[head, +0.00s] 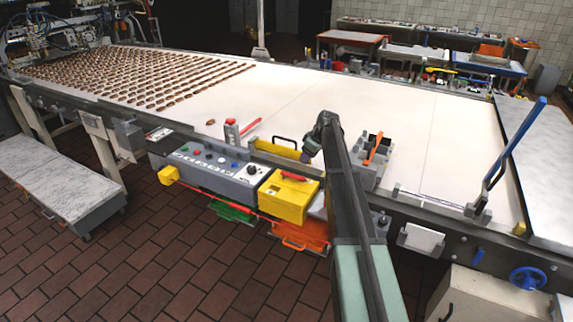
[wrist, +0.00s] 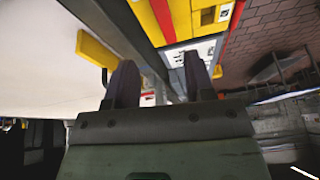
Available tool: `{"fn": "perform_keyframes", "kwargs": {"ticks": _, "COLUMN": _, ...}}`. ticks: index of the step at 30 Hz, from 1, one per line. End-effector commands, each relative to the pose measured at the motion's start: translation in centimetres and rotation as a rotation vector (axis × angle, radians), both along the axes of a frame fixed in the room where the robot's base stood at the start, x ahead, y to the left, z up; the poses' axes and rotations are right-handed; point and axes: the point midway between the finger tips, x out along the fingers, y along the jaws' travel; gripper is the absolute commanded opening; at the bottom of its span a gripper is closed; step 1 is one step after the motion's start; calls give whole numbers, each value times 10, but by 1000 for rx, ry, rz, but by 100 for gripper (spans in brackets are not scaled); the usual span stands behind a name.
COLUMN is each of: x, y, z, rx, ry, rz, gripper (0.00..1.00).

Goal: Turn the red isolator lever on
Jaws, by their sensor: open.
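The isolator is a yellow box (head: 285,203) on the front side of the conveyor, left of my arm in the head view. A red lever (head: 293,177) lies about flat across its top. Part of a yellow housing (wrist: 205,17) with red strips also shows at the top of the wrist view; I cannot tell which strip is the lever. My gripper (head: 307,156) is above and just right of the box, apart from the lever. Its two dark fingers (wrist: 161,78) are spread with nothing held between them.
A grey control panel (head: 210,172) with buttons adjoins the box on the left. A grey fixture with an orange handle (head: 374,148) is right of my gripper. A blue lever (head: 515,140) rises farther right.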

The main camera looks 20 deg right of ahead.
Motion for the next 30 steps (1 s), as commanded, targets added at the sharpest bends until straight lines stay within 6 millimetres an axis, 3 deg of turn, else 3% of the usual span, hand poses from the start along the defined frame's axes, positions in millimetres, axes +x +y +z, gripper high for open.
{"fn": "perform_keyframes", "kwargs": {"ticks": 3, "x": -2, "y": 1, "z": 0, "rx": -26, "ry": -34, "rz": 88, "gripper": 49}}
{"fn": "perform_keyframes", "kwargs": {"ticks": 10, "x": -1, "y": 4, "z": -9, "rx": -32, "ry": -36, "rz": 106, "gripper": 49}}
{"fn": "perform_keyframes", "kwargs": {"ticks": 22, "x": 23, "y": 23, "z": -93, "rx": -32, "ry": -35, "rz": 105, "gripper": 49}}
{"fn": "perform_keyframes", "kwargs": {"ticks": 25, "x": 27, "y": 27, "z": -103, "rx": -31, "ry": -35, "rz": 103, "gripper": 49}}
{"fn": "perform_keyframes", "kwargs": {"ticks": 30, "x": 29, "y": 29, "z": -101, "rx": -31, "ry": -35, "rz": 103, "gripper": 49}}
